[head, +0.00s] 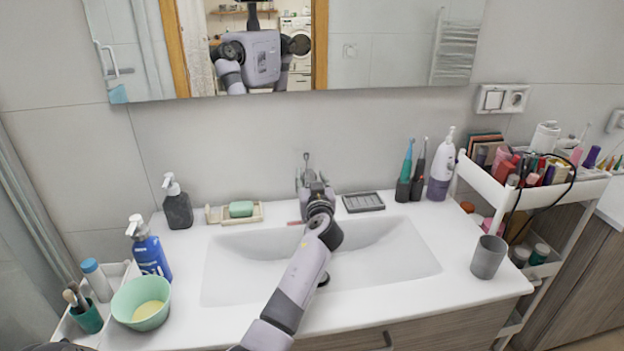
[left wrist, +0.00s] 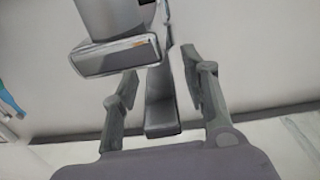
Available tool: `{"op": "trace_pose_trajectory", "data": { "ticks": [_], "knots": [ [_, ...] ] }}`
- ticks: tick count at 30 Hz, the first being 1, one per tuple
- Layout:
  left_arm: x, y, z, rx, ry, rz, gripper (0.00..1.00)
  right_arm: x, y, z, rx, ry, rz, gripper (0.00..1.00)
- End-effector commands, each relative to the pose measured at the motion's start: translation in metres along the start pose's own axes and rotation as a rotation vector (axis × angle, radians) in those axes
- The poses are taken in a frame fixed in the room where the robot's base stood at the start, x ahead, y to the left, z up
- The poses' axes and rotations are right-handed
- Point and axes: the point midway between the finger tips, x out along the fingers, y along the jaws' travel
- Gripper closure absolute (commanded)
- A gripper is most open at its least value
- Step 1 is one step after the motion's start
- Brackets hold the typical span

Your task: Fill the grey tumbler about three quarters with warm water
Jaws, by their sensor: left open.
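The grey tumbler (head: 489,257) stands upright on the right end of the counter, away from my gripper; its inside cannot be made out. My left gripper (head: 311,181) is at the faucet behind the basin, hiding much of it. The faucet's thin lever (head: 306,160) sticks up behind the gripper. In the left wrist view the open fingers (left wrist: 163,88) stand on either side of a grey metal part of the faucet (left wrist: 160,112), with the blocky spout (left wrist: 112,57) at upper left. Whether a finger touches it is unclear. No water stream shows. My right gripper is out of view.
The white basin (head: 405,262) looks empty. A soap dish (head: 252,217) and grey slatted tray (head: 362,202) flank the faucet. Toothbrushes and a white bottle (head: 441,168) stand behind the tumbler. A green bowl (head: 127,302) and blue bottle (head: 150,254) are left; the loaded cart (head: 480,183) is right.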

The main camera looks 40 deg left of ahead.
Motion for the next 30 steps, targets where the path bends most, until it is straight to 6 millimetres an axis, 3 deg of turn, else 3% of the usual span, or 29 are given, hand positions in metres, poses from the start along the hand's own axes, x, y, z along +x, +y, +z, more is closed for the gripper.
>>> {"op": "trace_pose_trajectory", "data": {
  "ticks": [19,30],
  "knots": [
    [-0.0004,0.0003,-0.0001,0.0,0.0,0.0,0.99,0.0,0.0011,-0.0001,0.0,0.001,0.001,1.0],
    [-0.0005,0.0005,-0.0001,-0.001,0.0,0.001,1.0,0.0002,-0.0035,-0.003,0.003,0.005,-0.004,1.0]
  ]
}}
